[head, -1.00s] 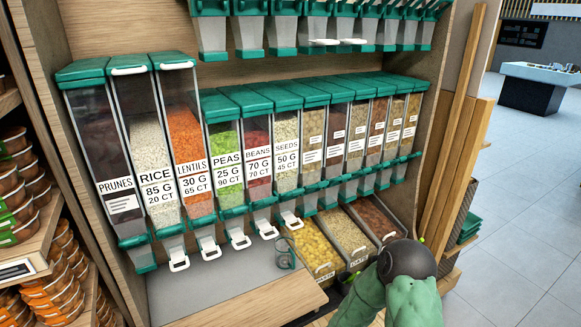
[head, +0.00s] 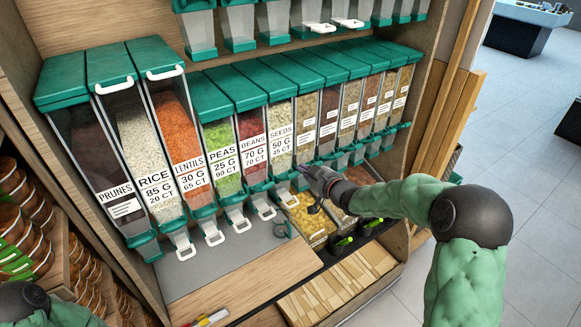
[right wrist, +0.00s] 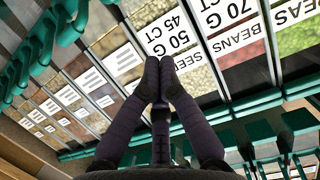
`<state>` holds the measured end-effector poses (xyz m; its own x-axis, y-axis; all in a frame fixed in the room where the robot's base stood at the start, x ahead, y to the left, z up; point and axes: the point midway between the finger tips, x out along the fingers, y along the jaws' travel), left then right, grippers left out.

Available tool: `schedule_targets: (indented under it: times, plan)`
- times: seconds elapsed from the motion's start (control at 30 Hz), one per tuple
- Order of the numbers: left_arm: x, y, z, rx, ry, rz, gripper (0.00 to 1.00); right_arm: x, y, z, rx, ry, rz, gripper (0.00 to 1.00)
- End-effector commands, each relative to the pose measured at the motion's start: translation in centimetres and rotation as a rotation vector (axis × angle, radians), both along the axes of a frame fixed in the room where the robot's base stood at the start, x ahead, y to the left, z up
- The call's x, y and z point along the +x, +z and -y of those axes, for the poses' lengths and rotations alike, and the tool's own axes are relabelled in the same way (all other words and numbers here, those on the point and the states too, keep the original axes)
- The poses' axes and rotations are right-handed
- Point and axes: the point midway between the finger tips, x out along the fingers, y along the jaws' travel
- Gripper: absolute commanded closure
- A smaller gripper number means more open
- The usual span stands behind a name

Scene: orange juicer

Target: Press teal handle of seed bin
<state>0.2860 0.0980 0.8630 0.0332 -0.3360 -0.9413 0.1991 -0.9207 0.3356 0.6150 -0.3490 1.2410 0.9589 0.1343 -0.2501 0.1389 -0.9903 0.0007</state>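The seed bin (head: 281,130) is a clear dispenser with a teal lid and a "SEEDS 50 G 45 CT" label, in the row's middle. Its teal spout ends in a white loop handle (head: 288,199). My right gripper (head: 308,174) is dark and slim, just right of and above that handle; contact cannot be told. In the right wrist view the picture is upside down. The fingertips (right wrist: 158,74) are together with nothing seen between them, in front of the seeds label (right wrist: 168,38). My left gripper is out of view; only part of my left arm shows.
The beans bin (head: 252,135) stands just left of the seed bin. Open trays (head: 312,222) lie below my right gripper. A grey counter (head: 225,262) and a small glass-like cup (head: 281,229) are below the handles. More bins hang above.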

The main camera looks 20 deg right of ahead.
Motion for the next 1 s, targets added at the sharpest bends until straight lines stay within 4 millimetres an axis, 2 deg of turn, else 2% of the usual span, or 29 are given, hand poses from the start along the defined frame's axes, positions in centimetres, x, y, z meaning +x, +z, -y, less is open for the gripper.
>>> schedule_targets:
  times: [0.17,0.33,0.87,0.9,1.0]
  plan:
    - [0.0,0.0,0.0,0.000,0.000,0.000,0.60,0.1,-0.1,0.0,0.001,0.000,-0.001,1.00]
    - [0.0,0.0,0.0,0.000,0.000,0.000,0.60,1.4,-0.4,-0.2,0.000,0.002,-0.001,1.00]
    - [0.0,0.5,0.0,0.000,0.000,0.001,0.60,9.5,-2.6,-1.4,0.001,0.001,-0.001,1.00]
    - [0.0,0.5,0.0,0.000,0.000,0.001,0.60,9.7,-2.9,-1.4,0.002,0.000,-0.003,1.00]
    - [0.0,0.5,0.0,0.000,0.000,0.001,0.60,8.5,-4.2,-1.2,0.002,-0.002,-0.004,1.00]
